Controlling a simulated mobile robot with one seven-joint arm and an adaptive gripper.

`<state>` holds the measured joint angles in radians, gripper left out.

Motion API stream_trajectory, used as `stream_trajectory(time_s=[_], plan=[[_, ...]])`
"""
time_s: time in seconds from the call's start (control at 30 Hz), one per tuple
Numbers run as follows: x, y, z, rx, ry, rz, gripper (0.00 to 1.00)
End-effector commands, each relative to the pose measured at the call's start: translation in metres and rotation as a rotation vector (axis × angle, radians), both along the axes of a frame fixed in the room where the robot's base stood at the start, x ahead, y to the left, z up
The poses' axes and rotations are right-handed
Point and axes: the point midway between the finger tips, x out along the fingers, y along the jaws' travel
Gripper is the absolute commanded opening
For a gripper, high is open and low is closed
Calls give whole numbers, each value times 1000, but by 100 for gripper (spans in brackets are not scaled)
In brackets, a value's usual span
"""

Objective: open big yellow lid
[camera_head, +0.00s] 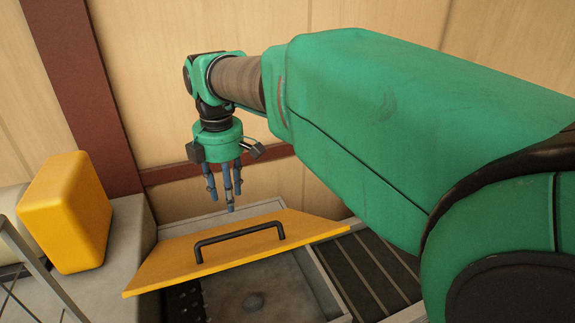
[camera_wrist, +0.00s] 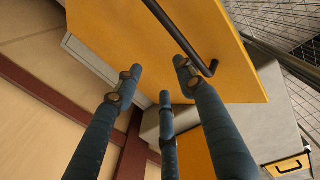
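The big yellow lid (camera_head: 225,252) is a flat panel with a black bar handle (camera_head: 240,236). It is tilted up over a grey bin, and the bin's inside shows below its front edge. My gripper (camera_head: 226,200) points down beside the lid's far side, with its blue-grey fingers apart and nothing between them. In the wrist view the lid (camera_wrist: 225,50) and its handle (camera_wrist: 180,38) lie past the fingertips (camera_wrist: 160,78). The handle appears close to the right finger; I cannot tell whether they touch.
A yellow box-shaped block (camera_head: 67,212) stands on the grey ledge (camera_head: 125,245) at the left. Dark slats (camera_head: 365,265) lie right of the bin. A wooden wall with a dark red post (camera_head: 85,90) stands behind. My green arm covers much of the right side.

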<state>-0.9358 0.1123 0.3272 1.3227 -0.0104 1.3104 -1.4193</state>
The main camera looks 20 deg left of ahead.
Motion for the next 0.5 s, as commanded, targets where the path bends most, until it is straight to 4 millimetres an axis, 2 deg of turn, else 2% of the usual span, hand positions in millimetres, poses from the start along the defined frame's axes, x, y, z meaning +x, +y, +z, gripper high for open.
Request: stream_trajectory(time_s=[0.5], plan=[[8,8,25,-1,1,0,39]])
